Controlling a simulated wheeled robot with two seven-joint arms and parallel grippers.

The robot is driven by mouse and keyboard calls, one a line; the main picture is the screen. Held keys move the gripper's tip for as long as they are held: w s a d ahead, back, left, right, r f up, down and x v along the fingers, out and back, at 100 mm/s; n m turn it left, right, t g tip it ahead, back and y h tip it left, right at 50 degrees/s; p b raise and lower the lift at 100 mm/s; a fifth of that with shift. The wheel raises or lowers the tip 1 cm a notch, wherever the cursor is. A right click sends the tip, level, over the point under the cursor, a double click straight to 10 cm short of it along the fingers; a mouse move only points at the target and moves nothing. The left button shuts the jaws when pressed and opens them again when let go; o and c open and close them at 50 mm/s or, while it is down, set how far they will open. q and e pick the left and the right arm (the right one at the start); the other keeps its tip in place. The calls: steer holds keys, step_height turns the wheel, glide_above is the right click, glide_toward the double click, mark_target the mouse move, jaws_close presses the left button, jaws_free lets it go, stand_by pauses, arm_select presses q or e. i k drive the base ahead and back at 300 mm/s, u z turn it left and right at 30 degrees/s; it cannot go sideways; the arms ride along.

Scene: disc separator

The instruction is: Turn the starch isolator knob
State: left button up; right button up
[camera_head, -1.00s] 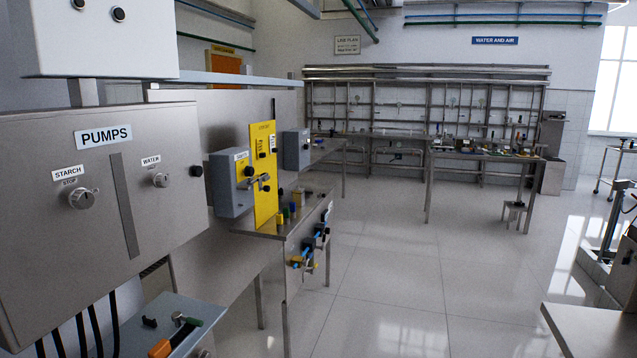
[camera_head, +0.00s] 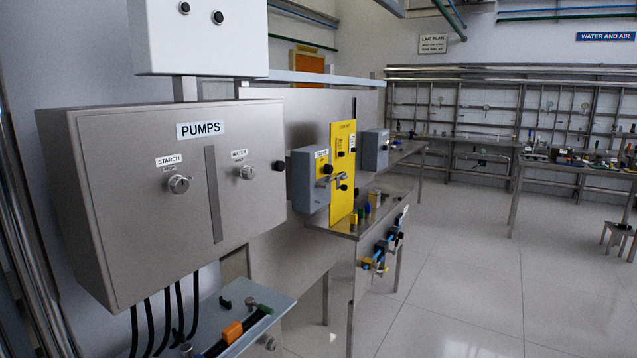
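The starch isolator knob (camera_head: 179,184) is a round silver knob on the left part of the front of a grey metal PUMPS cabinet (camera_head: 140,240). A white STARCH label (camera_head: 169,160) sits just above it. A similar water knob (camera_head: 246,172) is to its right, past a dark vertical strip (camera_head: 213,194). Nothing covers the starch knob. Its exact pointer position is too small to tell. Neither of my grippers is in view.
A shelf (camera_head: 268,317) with an orange-and-black tool juts out below the cabinet, near hanging black cables (camera_head: 163,315). A white box (camera_head: 200,38) stands above. Further right are a yellow panel (camera_head: 343,175) and a steel bench. The tiled floor (camera_head: 450,290) at right is clear.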

mark_target(328, 169)
steer(key=z, duration=0.55)
steer(key=i, duration=1.7)
steer(key=u, duration=0.4)
